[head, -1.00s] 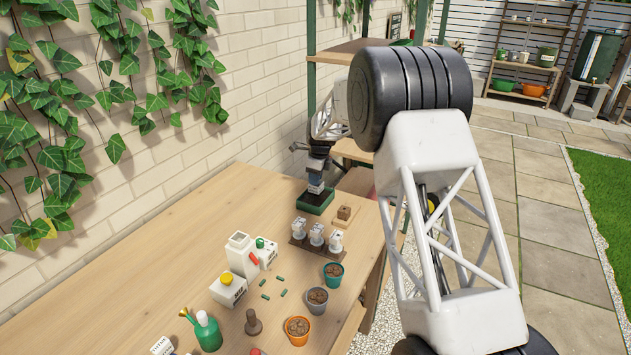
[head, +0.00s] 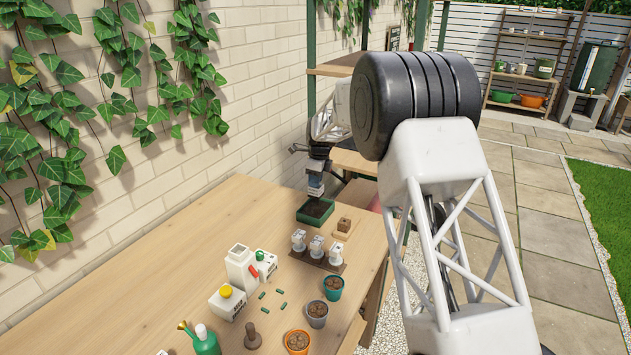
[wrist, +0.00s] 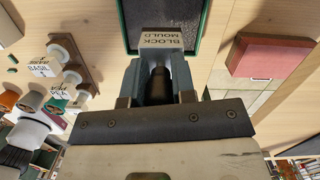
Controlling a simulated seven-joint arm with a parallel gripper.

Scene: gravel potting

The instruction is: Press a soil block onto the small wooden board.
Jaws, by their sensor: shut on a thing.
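My gripper (head: 317,166) is shut on the block mould (head: 315,188), which is held upright over the green soil tray (head: 311,222). Dark soil shows below the mould, and its lower end seems clear of the soil. In the wrist view the jaws (wrist: 157,88) hold the mould by its upper part, and its "BLOCK MOULD" label (wrist: 161,42) faces the camera. The tray's green rim (wrist: 203,45) is beyond it. A brown soil block (head: 345,223) sits on the small wooden board (head: 342,236), just right of the tray. The mould's underside is hidden.
Nearer are small plant pots (head: 317,314), white bottles (head: 241,267) and a green watering can (head: 206,343). The bench's left side (head: 170,265) is clear.

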